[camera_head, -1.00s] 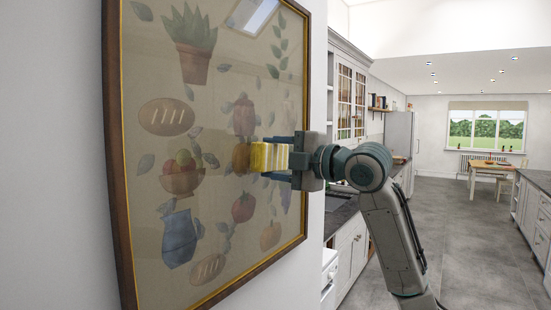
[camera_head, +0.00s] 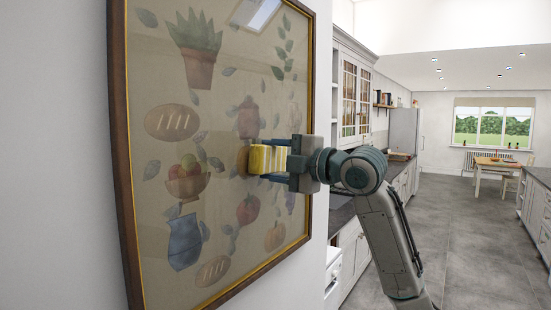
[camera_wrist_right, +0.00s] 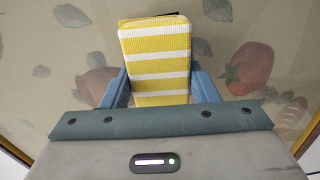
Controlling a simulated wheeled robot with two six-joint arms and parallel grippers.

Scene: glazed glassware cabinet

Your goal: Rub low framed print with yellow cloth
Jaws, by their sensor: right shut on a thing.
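The framed print (camera_head: 190,88) hangs on the white wall at the left of the head view, with a dark wood frame and pictures of fruit, bread and pots behind glass. My right gripper (camera_head: 282,160) is shut on the yellow-and-white striped cloth (camera_head: 262,159) and holds it at the print's face, right of its middle. The cloth appears to touch the glass, with its reflection beside it. In the right wrist view the cloth (camera_wrist_right: 155,60) sits between the blue fingers, with a painted red fruit (camera_wrist_right: 249,68) to its right. My left gripper is not in view.
Grey cabinets with a dark counter (camera_head: 342,213) and glazed upper doors (camera_head: 355,100) run along the wall beyond the print. The grey floor (camera_head: 450,240) at the right is clear. A wooden table (camera_head: 495,163) stands far back by the window.

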